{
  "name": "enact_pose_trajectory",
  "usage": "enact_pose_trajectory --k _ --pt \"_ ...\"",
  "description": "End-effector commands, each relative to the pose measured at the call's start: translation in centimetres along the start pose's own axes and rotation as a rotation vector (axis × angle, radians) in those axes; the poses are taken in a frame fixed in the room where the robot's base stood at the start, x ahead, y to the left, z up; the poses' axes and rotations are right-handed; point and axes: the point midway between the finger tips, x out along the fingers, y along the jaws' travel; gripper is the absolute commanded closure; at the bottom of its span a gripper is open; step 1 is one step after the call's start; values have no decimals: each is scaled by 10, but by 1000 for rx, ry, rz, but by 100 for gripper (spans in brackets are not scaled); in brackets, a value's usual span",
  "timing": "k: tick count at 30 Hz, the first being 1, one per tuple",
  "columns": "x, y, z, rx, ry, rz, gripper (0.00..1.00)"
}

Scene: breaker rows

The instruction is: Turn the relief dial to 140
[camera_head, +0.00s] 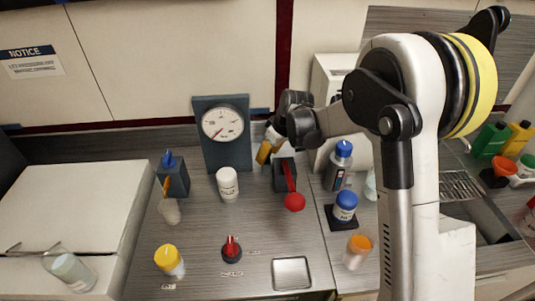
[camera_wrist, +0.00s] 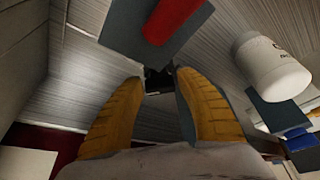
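A round red knob (camera_head: 231,249) on a dark base sits on the counter at the front, with small labels around it that are too small to read. It looks like the relief dial. A white round gauge (camera_head: 222,123) with a red needle is mounted on a dark upright panel (camera_head: 230,155) at the back. My gripper (camera_head: 264,155) has yellow fingers and is beside the panel, above and behind a dark block with a red lever (camera_head: 290,178), well away from the knob. In the wrist view my gripper (camera_wrist: 158,82) has its fingers apart with nothing between them.
A white bottle (camera_head: 228,184) stands in front of the panel; it also shows in the wrist view (camera_wrist: 270,68). The red-balled lever lies between gripper and knob. A yellow-capped bottle (camera_head: 169,261) and a metal tray (camera_head: 291,273) flank the knob. A blue-capped bottle (camera_head: 345,206) is right.

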Motion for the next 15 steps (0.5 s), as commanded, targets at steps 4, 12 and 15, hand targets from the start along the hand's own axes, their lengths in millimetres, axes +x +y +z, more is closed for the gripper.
enact_pose_trajectory --k 4,12,15 --pt "0 0 0 1 1 0 41" --pt "-4 0 -1 1 1 1 41" --pt "-17 0 -1 2 1 1 41"
